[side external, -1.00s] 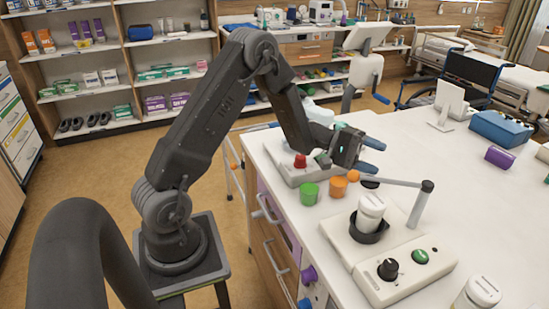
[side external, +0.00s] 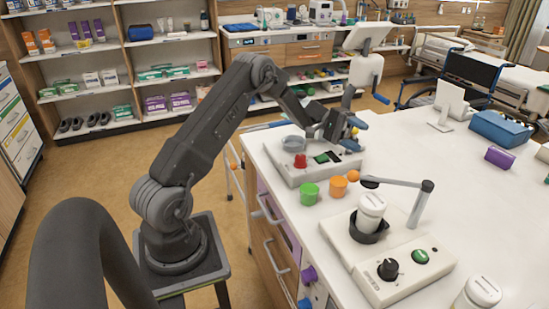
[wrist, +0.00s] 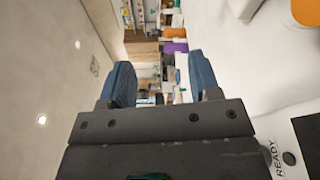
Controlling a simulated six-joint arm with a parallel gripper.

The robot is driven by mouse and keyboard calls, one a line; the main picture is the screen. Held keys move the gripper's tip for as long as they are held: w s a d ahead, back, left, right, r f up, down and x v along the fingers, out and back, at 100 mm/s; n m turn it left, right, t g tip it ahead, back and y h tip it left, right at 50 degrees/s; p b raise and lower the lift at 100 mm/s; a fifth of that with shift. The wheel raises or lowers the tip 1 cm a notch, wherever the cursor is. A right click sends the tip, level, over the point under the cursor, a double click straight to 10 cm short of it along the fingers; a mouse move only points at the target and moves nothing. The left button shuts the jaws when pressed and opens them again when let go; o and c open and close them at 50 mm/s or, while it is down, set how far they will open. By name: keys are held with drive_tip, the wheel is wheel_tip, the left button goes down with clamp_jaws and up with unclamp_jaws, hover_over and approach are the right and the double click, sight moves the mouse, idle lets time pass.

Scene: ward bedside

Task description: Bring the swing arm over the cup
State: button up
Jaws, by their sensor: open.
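The swing arm (side external: 400,183) is a grey bar on a post, with a dark disc and an orange ball (side external: 353,176) at its free end. It stands on a cream device with a dark round cup (side external: 369,235) that holds a white-capped bottle (side external: 371,208). In the side view the disc shows just above and behind the bottle cap. I cannot tell whether it is directly over the cup.
A white bottle (side external: 478,293) stands at front right. The counter's middle right is clear.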

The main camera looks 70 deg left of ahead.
drive_tip(key=s+d+r+m+g+y, duration=0.2)
drive_tip(key=s+d+r+g+y, duration=0.3)
drive_tip(key=s+d+r+y, duration=0.45)
drive_tip(key=s+d+m+t+y, duration=0.1)
drive_tip(key=s+d+t+y, duration=0.2)
drive_tip(key=s, duration=0.7)
drive_tip(key=s+d+m+t+y, duration=0.2)
drive_tip(key=s+d+t+y, duration=0.1)
drive_tip(key=s, duration=0.8)
drive_tip(key=shift+r+y, duration=0.45)
drive_tip(key=shift+y, duration=0.3)
